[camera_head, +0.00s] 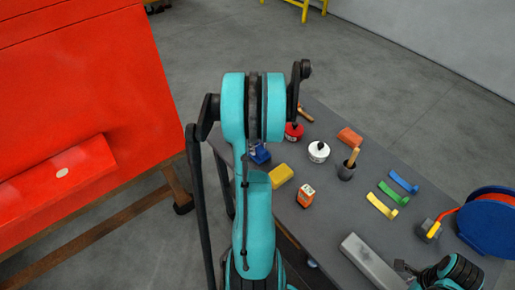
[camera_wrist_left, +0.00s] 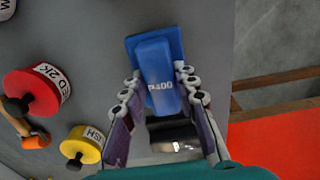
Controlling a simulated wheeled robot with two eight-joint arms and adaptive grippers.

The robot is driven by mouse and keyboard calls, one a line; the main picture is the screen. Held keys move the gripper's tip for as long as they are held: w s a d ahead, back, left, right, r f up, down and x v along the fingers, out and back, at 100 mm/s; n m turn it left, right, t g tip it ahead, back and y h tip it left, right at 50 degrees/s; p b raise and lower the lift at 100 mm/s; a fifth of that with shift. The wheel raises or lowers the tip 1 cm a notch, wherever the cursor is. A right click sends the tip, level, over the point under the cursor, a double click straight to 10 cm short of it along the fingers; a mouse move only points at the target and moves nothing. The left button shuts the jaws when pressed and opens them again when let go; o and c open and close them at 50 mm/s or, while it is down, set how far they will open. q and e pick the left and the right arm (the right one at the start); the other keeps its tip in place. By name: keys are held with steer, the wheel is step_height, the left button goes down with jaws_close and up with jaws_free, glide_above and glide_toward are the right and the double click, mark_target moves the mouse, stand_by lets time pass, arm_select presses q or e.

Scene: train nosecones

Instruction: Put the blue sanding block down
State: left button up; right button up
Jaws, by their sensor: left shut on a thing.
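The blue sanding block (camera_wrist_left: 158,70), marked "P400", sits between the fingers of my left gripper (camera_wrist_left: 160,82) in the left wrist view. The gripper is shut on it, with a finger on each side. In the head view the block (camera_head: 260,153) shows beside my left arm, over the near left edge of the grey table (camera_head: 340,212). My arm hides most of the gripper there. I cannot tell whether the block touches the tabletop. My right gripper is not in view.
Coloured strips, a cup and a blue reel (camera_head: 490,222) lie farther right. A large red panel (camera_head: 90,110) stands left.

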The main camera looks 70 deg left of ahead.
arm_select(q)
steer(key=shift+f, duration=0.65)
steer(key=o, duration=1)
